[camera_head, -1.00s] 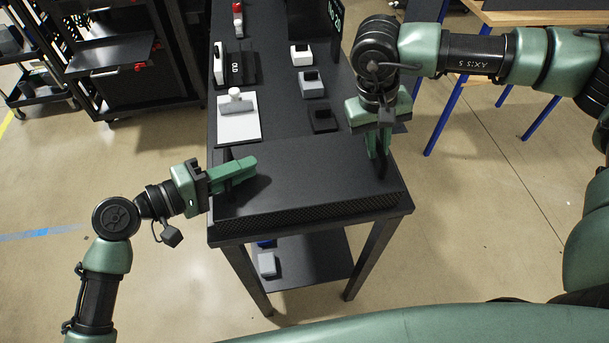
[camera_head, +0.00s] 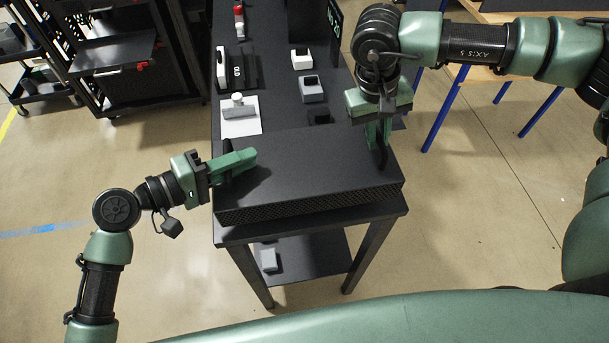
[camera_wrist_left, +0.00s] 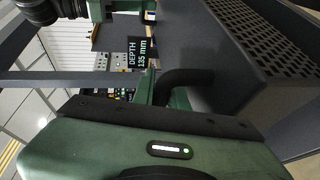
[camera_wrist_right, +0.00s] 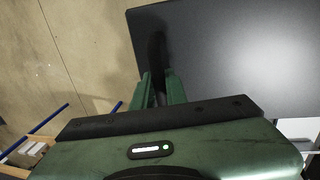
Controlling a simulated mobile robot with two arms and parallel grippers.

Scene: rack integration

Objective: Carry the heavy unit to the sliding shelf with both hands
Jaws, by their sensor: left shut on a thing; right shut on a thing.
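The heavy unit (camera_head: 310,170) is a wide, flat dark box with a perforated front, at the near end of the black table. Its perforated face also shows in the left wrist view (camera_wrist_left: 265,40), and its smooth top in the right wrist view (camera_wrist_right: 235,50). My left gripper (camera_head: 250,160) is shut on the black handle at its left end. My right gripper (camera_head: 380,140) is shut on the handle at its right end. The unit looks level; any gap under it is hard to tell. A dark rack (camera_head: 183,60) with a pulled-out shelf (camera_head: 112,52) stands at upper left.
Small devices, a white pad (camera_head: 241,128) and a sign (camera_head: 335,20) occupy the table (camera_head: 275,75) behind the unit. A lower shelf (camera_head: 310,265) holds a grey item. A blue-legged wooden table (camera_head: 470,75) stands right. Floor (camera_head: 150,130) lies open left.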

